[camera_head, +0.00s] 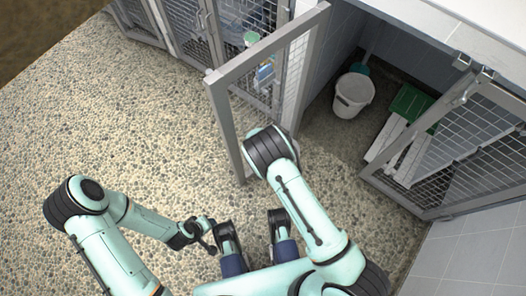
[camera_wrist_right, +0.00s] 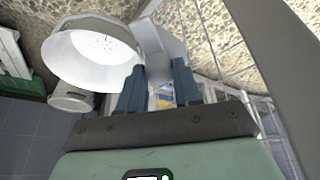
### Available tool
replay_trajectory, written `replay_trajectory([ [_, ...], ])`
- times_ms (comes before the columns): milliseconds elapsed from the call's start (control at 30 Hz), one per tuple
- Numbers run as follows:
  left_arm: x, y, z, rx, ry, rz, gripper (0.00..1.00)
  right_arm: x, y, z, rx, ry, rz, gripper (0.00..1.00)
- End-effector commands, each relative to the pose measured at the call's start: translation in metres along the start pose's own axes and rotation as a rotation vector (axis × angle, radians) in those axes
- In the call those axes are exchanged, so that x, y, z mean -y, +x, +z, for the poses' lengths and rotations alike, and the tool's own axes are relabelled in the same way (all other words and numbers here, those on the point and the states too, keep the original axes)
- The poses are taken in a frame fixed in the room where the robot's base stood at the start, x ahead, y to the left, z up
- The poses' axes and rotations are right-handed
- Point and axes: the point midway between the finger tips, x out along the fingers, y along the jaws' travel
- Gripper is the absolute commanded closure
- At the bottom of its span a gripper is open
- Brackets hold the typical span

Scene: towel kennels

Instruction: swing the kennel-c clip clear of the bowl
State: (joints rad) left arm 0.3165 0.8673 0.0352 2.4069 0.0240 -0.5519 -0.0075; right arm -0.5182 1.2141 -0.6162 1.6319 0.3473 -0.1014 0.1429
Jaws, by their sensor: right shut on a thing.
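In the right wrist view my right gripper (camera_wrist_right: 158,82) has its two blue fingers closed on a pale grey piece, which I take to be the kennel-c clip (camera_wrist_right: 159,68). A white bowl (camera_wrist_right: 92,58) with a thick grey rim sits just left of the fingers, its open side facing the camera. The clip's far end is close to the bowl; I cannot tell whether they touch. In the head view my right gripper is hidden behind my own arm. My left gripper (camera_head: 207,230) is low at the centre-left over the floor; its finger opening is unclear.
An open gate frame (camera_head: 226,130) stands beside my right arm. A white bucket (camera_head: 352,96) and a green slatted thing (camera_head: 410,102) are inside the kennel. A mesh gate (camera_head: 460,150) is at right.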

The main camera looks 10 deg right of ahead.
Motion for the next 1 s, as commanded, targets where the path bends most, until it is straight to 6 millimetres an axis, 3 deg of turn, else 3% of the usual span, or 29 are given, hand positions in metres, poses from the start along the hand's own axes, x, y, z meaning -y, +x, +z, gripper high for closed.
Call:
replay_trajectory([
  [467, 0.000, 0.000, -0.001, -0.001, 0.000, 0.000, 0.57, -0.002, 0.001, -0.001, -0.002, 0.015, 0.009, 0.97],
  [500, 0.000, 0.000, -0.001, -0.001, 0.000, 0.000, 0.57, -0.002, 0.001, -0.001, -0.002, 0.015, 0.009, 0.63],
  [567, 0.000, 0.000, -0.001, -0.001, 0.000, 0.000, 0.57, -0.002, 0.001, -0.001, -0.001, 0.014, 0.008, 0.44],
  [867, 0.000, 0.000, 0.000, -0.001, 0.000, 0.000, 0.57, -0.001, 0.000, 0.000, 0.001, 0.013, 0.007, 0.42],
  [1000, -0.002, -0.005, 0.004, 0.013, 0.001, 0.001, 0.57, 0.000, -0.011, -0.001, 0.000, 0.014, 0.006, 0.42],
])
